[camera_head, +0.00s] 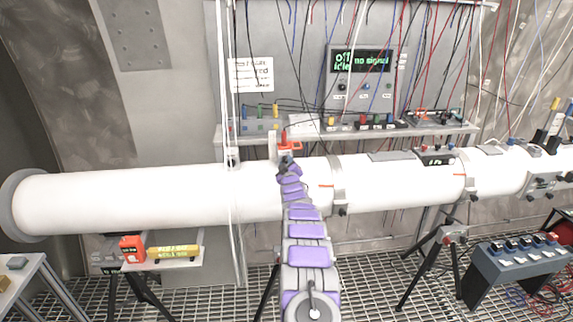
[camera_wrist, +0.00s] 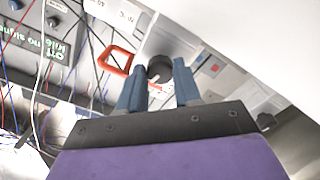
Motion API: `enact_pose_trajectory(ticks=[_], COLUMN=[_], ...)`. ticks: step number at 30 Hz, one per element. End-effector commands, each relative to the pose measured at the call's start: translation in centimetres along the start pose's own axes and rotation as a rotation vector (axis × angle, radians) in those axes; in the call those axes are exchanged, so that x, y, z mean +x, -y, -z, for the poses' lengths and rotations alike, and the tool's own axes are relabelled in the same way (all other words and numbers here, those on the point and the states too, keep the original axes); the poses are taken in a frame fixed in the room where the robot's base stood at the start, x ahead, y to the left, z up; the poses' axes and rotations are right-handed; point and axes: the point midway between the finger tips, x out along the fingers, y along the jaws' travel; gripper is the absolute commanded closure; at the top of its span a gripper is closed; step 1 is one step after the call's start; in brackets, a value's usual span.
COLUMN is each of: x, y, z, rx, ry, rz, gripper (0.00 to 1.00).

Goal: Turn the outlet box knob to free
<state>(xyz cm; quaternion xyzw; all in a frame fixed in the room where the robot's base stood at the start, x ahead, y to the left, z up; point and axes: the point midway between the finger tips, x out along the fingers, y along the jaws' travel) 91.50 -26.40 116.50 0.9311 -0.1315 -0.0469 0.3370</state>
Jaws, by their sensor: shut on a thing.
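The outlet box (camera_head: 272,146) is a small pale box standing on top of the white pipe, with red-orange parts on it. In the wrist view its dark round knob (camera_wrist: 159,68) sits between the two blue fingers of my gripper (camera_wrist: 158,90). My gripper is shut on this knob. A red-orange loop (camera_wrist: 115,62) shows beside the knob, to its left. In the head view my purple arm reaches up to the box, and my gripper (camera_head: 287,164) hides the knob. I cannot read the knob's marking or tell its setting.
The long white pipe (camera_head: 120,200) crosses the scene. Behind it, a shelf (camera_head: 400,132) carries small devices beneath a panel with a green display (camera_head: 361,61) and many hanging wires. A control desk (camera_head: 515,262) stands at the right. A white vertical conduit runs left of the box.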

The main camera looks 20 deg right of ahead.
Motion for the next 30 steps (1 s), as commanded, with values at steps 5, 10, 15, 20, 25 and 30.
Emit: enact_pose_trajectory(ticks=[5, 10, 15, 20, 25, 30], x=[-0.10, -0.09, -0.07, -0.07, -0.07, -0.07], y=[0.61, 0.59, 0.51, 0.46, 0.45, 0.45], z=[-0.62, -0.55, -0.52, -0.52, -0.52, -0.50], rx=[-0.129, -0.219, -0.275, -0.298, -0.305, -0.305], ry=[0.013, 0.011, 0.010, 0.010, 0.009, 0.009], rz=[0.012, 0.012, 0.011, 0.010, 0.010, 0.010], gripper=[0.97, 0.97, 0.97, 0.97, 0.97, 0.97])
